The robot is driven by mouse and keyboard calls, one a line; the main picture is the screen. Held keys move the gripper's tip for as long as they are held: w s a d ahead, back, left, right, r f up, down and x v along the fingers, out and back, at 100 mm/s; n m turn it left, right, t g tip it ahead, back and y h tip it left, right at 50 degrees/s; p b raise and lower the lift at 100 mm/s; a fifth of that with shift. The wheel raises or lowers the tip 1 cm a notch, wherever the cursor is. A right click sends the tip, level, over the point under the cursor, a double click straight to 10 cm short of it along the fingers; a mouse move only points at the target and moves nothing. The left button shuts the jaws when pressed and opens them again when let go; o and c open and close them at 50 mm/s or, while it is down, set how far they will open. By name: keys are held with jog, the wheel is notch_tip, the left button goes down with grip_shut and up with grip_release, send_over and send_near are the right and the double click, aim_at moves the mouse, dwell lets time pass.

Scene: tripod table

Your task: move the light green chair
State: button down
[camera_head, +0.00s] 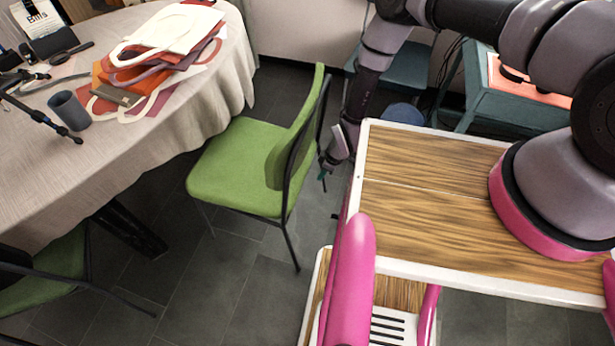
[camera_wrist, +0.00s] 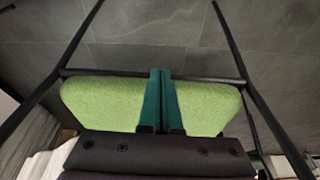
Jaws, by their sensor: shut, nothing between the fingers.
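The light green chair (camera_head: 245,165) stands on the floor in the middle of the head view. It has a green seat, a green backrest and thin black legs, with the seat toward the table. My gripper (camera_head: 323,179) is just to the right of the chair, behind its backrest. In the wrist view the chair's green panel (camera_wrist: 105,102) and black frame lie beyond my gripper (camera_wrist: 161,72). Its two green fingers are pressed together with nothing between them. I cannot tell whether the fingertips touch the chair.
A round table (camera_head: 205,115) with a pale cloth stands left of the chair, bearing bags, a cup (camera_head: 70,110) and a small tripod (camera_head: 40,115). Another green chair (camera_head: 60,265) is at the lower left. Blue-grey furniture (camera_head: 515,100) stands at the back right. Tiled floor (camera_head: 215,285) is clear in front.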

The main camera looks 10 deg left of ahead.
jog(key=a+f, duration=0.4)
jog(key=a, duration=0.1)
jog(key=shift+w+a+f, duration=0.15)
jog(key=shift+w+f, duration=0.05)
jog(key=shift+w, duration=0.15)
jog(key=shift+a, duration=0.1)
